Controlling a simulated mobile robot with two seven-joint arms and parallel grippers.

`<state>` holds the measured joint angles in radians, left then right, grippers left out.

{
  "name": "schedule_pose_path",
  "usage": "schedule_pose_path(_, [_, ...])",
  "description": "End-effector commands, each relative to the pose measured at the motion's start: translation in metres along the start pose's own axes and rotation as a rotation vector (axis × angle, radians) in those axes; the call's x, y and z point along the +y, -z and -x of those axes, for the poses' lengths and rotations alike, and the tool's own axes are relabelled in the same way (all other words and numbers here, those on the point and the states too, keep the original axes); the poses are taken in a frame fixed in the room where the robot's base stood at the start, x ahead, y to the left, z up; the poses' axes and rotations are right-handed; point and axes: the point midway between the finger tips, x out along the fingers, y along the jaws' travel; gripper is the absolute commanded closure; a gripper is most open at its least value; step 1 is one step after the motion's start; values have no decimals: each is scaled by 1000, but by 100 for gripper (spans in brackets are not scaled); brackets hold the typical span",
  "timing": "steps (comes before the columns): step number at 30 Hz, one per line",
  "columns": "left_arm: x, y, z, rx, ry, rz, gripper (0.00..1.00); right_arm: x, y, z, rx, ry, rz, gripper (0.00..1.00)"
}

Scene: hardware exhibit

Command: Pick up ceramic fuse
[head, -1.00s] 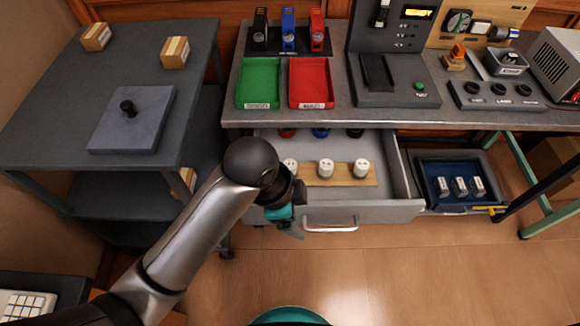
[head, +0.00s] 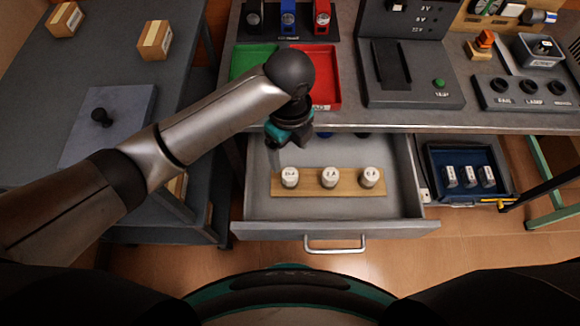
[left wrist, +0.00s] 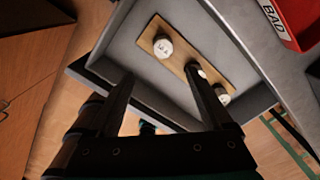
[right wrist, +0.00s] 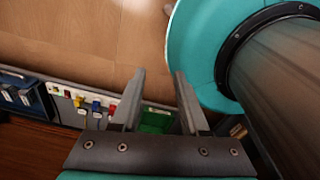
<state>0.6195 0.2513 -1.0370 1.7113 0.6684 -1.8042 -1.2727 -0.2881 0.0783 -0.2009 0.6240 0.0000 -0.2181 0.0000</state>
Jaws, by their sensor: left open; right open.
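Three white ceramic fuses, a left one (head: 290,177), a middle one (head: 329,177) and a right one (head: 370,177), stand upright on a wooden strip (head: 310,192) in the open drawer (head: 400,212). My left gripper (head: 285,140) is over the back left part of the drawer, apart from the fuses. In the left wrist view its open, empty jaws (left wrist: 160,75) point toward the strip. One fuse (left wrist: 163,47) shows clearly there; the others are partly behind a finger. My right gripper (right wrist: 159,75) is open and empty, away from the drawer.
Above the drawer, the bench holds a green tray (head: 252,62), a red tray (head: 325,90) and a grey test panel (head: 410,85). A blue tray (head: 465,195) with small blocks is right of the drawer. A dark cart (head: 185,95) stands left. The floor in front is clear.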

Motion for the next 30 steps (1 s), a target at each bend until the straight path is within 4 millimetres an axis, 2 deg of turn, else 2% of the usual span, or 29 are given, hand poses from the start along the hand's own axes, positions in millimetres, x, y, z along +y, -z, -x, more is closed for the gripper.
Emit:
schedule_pose_path(1, [1, 1, -16, 1, -5, 2, 17, -1, -10, -7, -15, 1, 0, 55])
schedule_pose_path(4, [1, 1, -39, 2, -4, 1, 17, -2, -23, -14, -34, 3, 0, 55])
schedule_pose_path(9, [0, 0, -69, 1, -2, 1, 17, -3, -26, -24, -37, 3, 0, 55])
schedule_pose_path(17, [-2, -1, -86, 1, 1, 1, 17, -1, -14, -30, -16, 0, -1, 55])
schedule_pose_path(21, [-6, -6, -105, 0, -1, 3, 17, 2, -11, -42, -7, -3, -3, 55])
schedule_pose_path(27, [-8, -9, -129, 0, 1, 2, 17, 19, -2, -53, 13, -26, -4, 55])
schedule_pose_path(30, [-8, -9, -133, -1, 1, 1, 17, 26, 6, -54, 24, -35, -5, 55])
